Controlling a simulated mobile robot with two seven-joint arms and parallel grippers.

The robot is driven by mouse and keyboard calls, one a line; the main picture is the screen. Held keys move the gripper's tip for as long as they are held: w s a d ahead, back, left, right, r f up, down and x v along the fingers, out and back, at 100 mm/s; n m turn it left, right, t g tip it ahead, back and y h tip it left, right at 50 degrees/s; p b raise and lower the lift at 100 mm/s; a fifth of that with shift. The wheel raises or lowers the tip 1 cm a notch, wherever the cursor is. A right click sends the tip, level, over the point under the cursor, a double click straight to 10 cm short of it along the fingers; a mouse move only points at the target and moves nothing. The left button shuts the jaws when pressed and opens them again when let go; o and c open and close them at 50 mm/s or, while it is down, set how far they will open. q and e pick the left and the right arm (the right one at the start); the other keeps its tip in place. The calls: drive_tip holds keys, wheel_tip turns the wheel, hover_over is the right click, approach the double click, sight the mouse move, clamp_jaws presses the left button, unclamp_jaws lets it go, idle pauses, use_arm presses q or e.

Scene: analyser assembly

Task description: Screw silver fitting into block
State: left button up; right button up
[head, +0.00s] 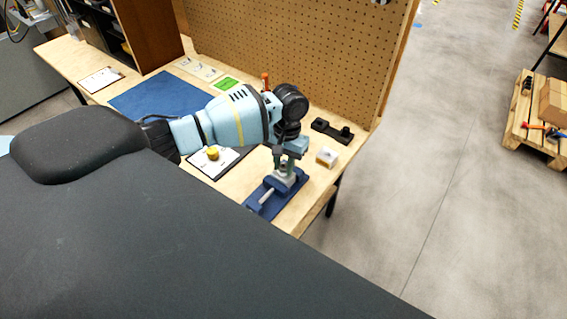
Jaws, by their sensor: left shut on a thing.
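My left gripper (285,161) points down over the blue vise (269,192) near the right end of the workbench. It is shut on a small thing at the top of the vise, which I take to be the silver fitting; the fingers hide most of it. A small grey-silver part (284,177) shows between the vise jaws, just under the fingertips; I take it for the block. I cannot tell how far the fitting sits in it, or whether it is straight. My right gripper is not in view.
A clear-lidded box (327,157) and a black stand (332,131) stand right of the vise. A clipboard with a yellow round item (213,153) lies to the left, a blue mat (163,98) behind it. A pegboard (300,50) closes the back.

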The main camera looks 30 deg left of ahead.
use_arm(q)
drive_tip(key=m, duration=0.4)
drive_tip(key=shift+y, duration=0.3)
drive_tip(key=shift+r, duration=0.1)
drive_tip(key=m, duration=0.3)
drive_tip(key=shift+m+y, duration=0.3)
drive_tip(key=shift+m, duration=0.2)
drive_tip(key=m, duration=0.2)
drive_tip(key=shift+d+m+t, duration=0.1)
drive_tip(key=shift+m+t, duration=0.2)
drive_tip(key=shift+t, duration=0.1)
drive_tip(key=shift+m, duration=0.7)
